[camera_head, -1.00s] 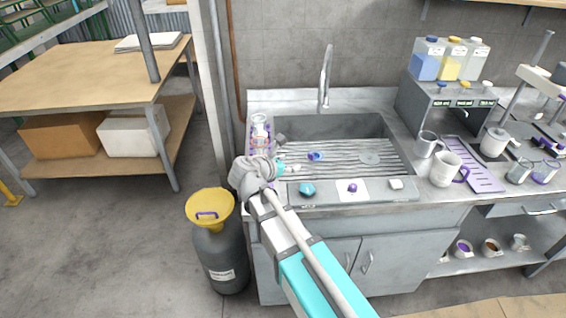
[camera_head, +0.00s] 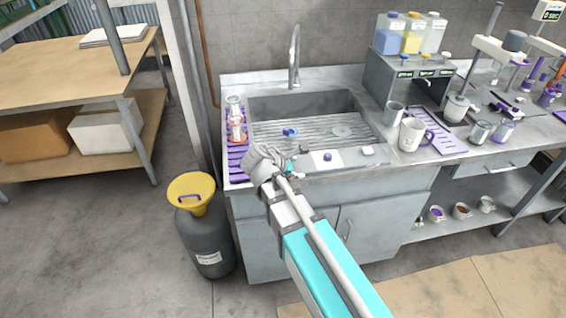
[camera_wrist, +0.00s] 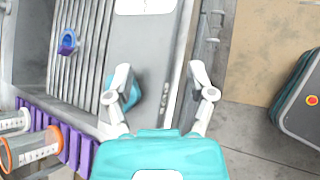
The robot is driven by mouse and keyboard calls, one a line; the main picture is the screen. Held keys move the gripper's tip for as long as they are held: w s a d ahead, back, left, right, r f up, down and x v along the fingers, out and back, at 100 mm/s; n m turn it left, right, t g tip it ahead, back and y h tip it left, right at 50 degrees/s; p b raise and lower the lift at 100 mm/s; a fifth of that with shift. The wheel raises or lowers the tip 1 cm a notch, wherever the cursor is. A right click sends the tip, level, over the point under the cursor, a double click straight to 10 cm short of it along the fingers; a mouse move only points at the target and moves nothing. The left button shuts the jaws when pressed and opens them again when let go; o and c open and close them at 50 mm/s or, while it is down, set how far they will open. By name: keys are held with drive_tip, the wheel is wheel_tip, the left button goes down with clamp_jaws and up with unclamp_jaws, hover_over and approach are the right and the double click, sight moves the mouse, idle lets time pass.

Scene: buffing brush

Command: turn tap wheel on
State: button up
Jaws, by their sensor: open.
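The tap (camera_head: 294,55) rises behind the sink (camera_head: 270,100). A round teal knob, which I take to be the tap wheel, sits on the sink's front ledge and shows in the wrist view (camera_wrist: 136,92). My gripper (camera_wrist: 160,84) is open and empty above the front ledge. Its left finger overlaps the knob in the picture, and its right finger is over the ledge's front edge. In the head view my gripper (camera_head: 296,163) and wrist hide most of the knob. I cannot tell whether a finger touches it.
A purple knob (camera_head: 327,156) on a white plate and a white block (camera_head: 367,150) stand along the ledge. A blue-purple item (camera_head: 290,132) lies in the sink. Glass cylinders (camera_head: 236,125) stand on a purple rack at left. Mugs (camera_head: 412,134) stand right.

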drive_tip(key=s+d+f+m+g+y+b, duration=0.3)
drive_tip(key=s+d+f+m, duration=0.3)
drive_tip(key=d+m, duration=0.4)
drive_tip(key=s+d+f+m+g+y+b, duration=0.3)
drive_tip(key=d+f+m, duration=0.5)
drive_tip(key=m, duration=0.4)
drive_tip(key=s+d+g+b, duration=0.1)
drive_tip(key=s, duration=0.1)
drive_tip(key=shift+s+d+f+g+y, duration=0.15)
drive_tip(key=shift+s+d+g+y, duration=0.15)
drive_tip(key=shift+s+d+y, duration=0.1)
drive_tip(key=shift+c, duration=0.2)
